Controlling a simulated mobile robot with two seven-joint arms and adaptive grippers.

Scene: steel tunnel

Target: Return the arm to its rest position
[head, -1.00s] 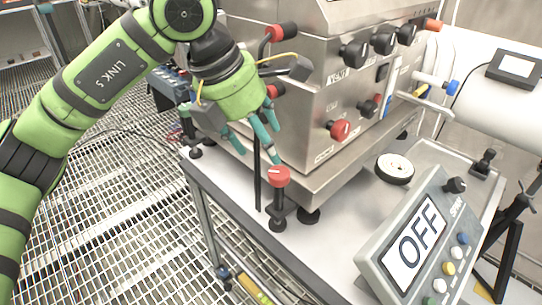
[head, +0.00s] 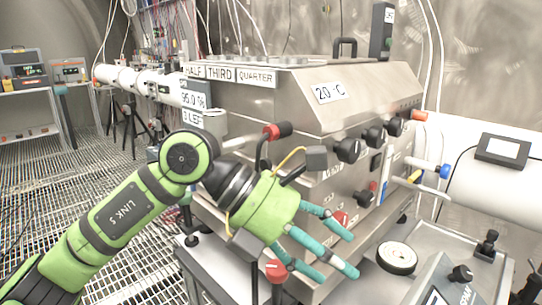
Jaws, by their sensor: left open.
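My left arm, green with black joints, comes in from the lower left in the head view. My left gripper (head: 335,252), with teal fingers, is open and empty in front of the steel box (head: 345,100). Its fingers point to the lower right and are spread apart. A red-topped knob on a post (head: 275,270) stands just below and left of the fingers, and I see no grip on it. The gripper partly hides the box's front and a red knob there. My right gripper is not in view.
The steel box stands on a table with black and red knobs (head: 348,150) along its front. A round white dial (head: 396,258) and a grey control panel (head: 440,285) lie to the right. A white cylinder (head: 495,185) is at the far right. Grated floor (head: 110,180) is open at left.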

